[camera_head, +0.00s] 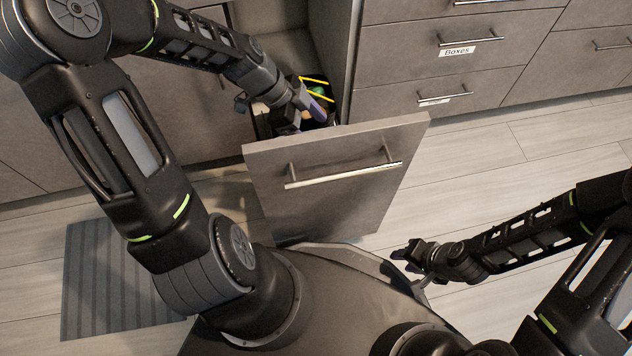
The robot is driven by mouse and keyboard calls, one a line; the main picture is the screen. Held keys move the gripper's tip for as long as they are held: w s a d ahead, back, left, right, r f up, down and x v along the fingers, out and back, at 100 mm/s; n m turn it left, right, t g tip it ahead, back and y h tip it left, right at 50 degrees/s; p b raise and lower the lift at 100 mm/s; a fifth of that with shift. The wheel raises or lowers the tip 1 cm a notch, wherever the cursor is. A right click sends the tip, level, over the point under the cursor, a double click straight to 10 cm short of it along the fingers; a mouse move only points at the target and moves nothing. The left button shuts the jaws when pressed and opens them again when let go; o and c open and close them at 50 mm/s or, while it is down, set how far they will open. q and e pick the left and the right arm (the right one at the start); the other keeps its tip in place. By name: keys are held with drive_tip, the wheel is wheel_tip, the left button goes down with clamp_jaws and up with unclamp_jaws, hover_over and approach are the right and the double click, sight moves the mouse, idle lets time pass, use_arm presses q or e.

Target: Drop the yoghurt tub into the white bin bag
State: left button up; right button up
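My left gripper (290,112) reaches down into the pulled-out drawer behind its grey front (330,182). Its fingers are dark and partly hidden, so I cannot tell if it holds anything. A pale patch (261,108) shows beside it inside the drawer; I cannot tell if this is the white bin bag. I cannot make out the yoghurt tub. My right gripper (412,272) is at the lower right, in front of the drawer and over the floor, with its fingers apart and nothing between them.
Yellow, green and purple items (317,91) lie in the drawer just right of my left gripper. The drawer front has a long metal handle (343,174). Closed drawers, one labelled "Boxes" (457,52), stand at the right. A striped grey mat (110,280) lies on the floor at left.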

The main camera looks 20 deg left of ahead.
use_arm(q)
drive_tip(key=p+v, duration=0.2)
drive_tip(key=v, duration=0.5)
drive_tip(key=shift+a+r+p, duration=0.15)
drive_tip(key=shift+r+p, duration=0.05)
drive_tip(key=shift+p, duration=0.1)
idle(0.5)
